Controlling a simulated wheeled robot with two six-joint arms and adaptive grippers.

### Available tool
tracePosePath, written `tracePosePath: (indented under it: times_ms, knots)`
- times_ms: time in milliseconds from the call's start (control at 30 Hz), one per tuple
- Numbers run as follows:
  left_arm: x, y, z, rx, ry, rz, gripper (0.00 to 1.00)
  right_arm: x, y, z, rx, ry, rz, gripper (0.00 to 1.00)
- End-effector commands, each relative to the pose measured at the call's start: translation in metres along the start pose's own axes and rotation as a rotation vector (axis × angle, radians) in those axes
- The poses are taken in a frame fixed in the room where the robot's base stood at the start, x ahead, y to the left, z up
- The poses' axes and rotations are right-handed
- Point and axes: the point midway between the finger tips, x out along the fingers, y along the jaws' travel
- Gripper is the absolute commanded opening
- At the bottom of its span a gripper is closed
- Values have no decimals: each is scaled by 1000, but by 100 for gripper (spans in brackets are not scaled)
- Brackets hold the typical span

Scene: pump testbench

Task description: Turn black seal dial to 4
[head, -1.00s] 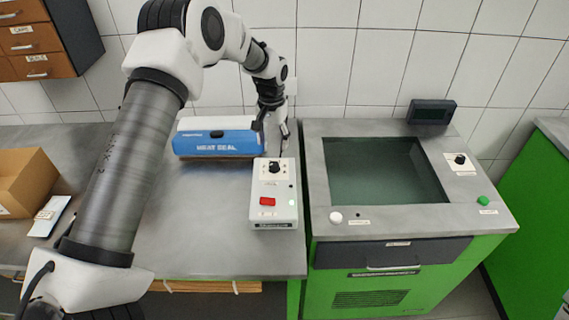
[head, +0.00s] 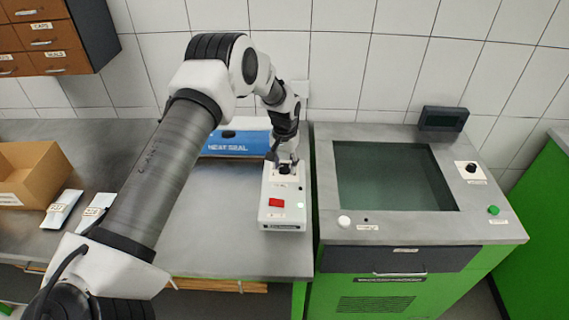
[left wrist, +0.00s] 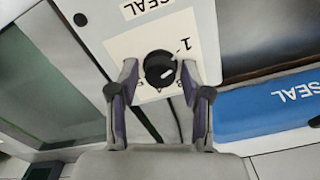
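The black seal dial (left wrist: 159,68) is round, with a pale pointer mark, on a cream plate with a printed 1 beside it. The plate is on the white control box (head: 283,218), at the right end of the steel bench. My left gripper (head: 285,163) is over the box's far end and partly hides the dial. In the left wrist view its two fingers (left wrist: 159,70) are apart on either side of the dial, with gaps between them and the knob. The other dial numbers are not readable. My right gripper is not in view.
The blue heat sealer (head: 237,143) stands behind and left of the box. A red switch (head: 276,203) is on the box's near half. The green test bench (head: 335,262) stands to the right, with another black knob (head: 471,168). The bench's front middle is clear.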

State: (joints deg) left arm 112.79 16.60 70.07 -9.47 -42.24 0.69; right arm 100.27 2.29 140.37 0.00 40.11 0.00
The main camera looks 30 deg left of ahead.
Motion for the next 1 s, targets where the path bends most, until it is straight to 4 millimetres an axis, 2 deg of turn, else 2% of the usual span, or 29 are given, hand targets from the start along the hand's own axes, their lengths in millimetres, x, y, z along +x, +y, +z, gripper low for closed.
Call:
tracePosePath:
  times_ms: [33, 100, 567, 1000]
  knots:
    - [0, 0, 0, 0, 0, 0, 20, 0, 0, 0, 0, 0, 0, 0]
    - [0, 0, 0, 0, 0, 0, 2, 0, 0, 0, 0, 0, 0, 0]
    - [1, 0, 1, 57, -2, 0, 2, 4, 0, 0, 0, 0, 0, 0]
    - [2, 0, 1, 375, -3, 0, 2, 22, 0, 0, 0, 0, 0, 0]
